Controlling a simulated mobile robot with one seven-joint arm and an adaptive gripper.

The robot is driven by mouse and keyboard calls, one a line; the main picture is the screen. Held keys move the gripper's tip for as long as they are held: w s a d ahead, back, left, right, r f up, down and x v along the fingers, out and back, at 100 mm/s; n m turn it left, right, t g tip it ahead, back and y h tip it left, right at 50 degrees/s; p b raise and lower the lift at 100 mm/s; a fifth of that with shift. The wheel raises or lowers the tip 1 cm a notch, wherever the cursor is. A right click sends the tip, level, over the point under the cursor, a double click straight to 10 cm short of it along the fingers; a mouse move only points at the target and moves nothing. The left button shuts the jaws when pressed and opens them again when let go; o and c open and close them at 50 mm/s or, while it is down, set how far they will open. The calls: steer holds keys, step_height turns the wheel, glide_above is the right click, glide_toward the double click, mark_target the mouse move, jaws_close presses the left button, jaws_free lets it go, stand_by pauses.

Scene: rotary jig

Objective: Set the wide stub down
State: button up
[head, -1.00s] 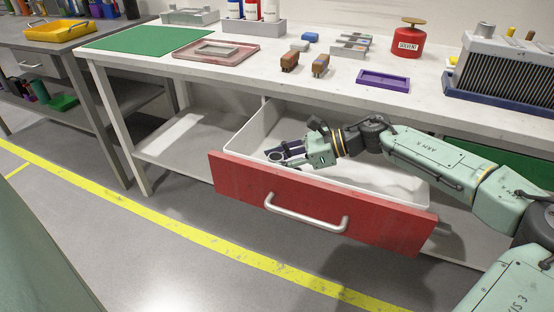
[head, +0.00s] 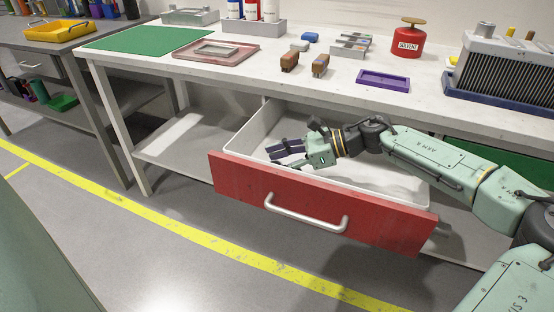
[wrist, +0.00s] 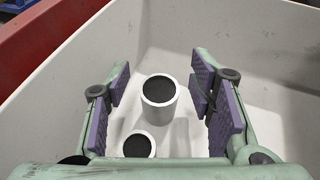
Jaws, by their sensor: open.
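Two white stubs with dark round openings stand upright inside the drawer in the wrist view. The larger-looking one, which I take to be the wide stub (wrist: 158,113), is between my open fingers, with a gap on both sides. The other stub (wrist: 138,148) is nearer the bottom edge, partly cut off by my gripper's body. My gripper (wrist: 161,84) has purple finger pads and holds nothing. In the head view my gripper (head: 278,153) reaches into the open drawer; neither stub can be made out there.
The red-fronted drawer (head: 300,208) is pulled out, with pale walls around my gripper. On the bench above are a purple tray (head: 383,80), two brown blocks, a red solvent can (head: 408,42) and a framed plate (head: 217,52). The drawer's right part looks clear.

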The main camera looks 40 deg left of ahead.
steer(key=shift+w+d+r+p, duration=0.1)
steer(key=shift+r+p, duration=0.25)
steer(key=shift+r, duration=0.35)
steer(key=b+v, duration=0.2)
steer(key=v, duration=0.9)
steer(key=shift+d, duration=0.3)
steer(key=shift+c, duration=0.4)
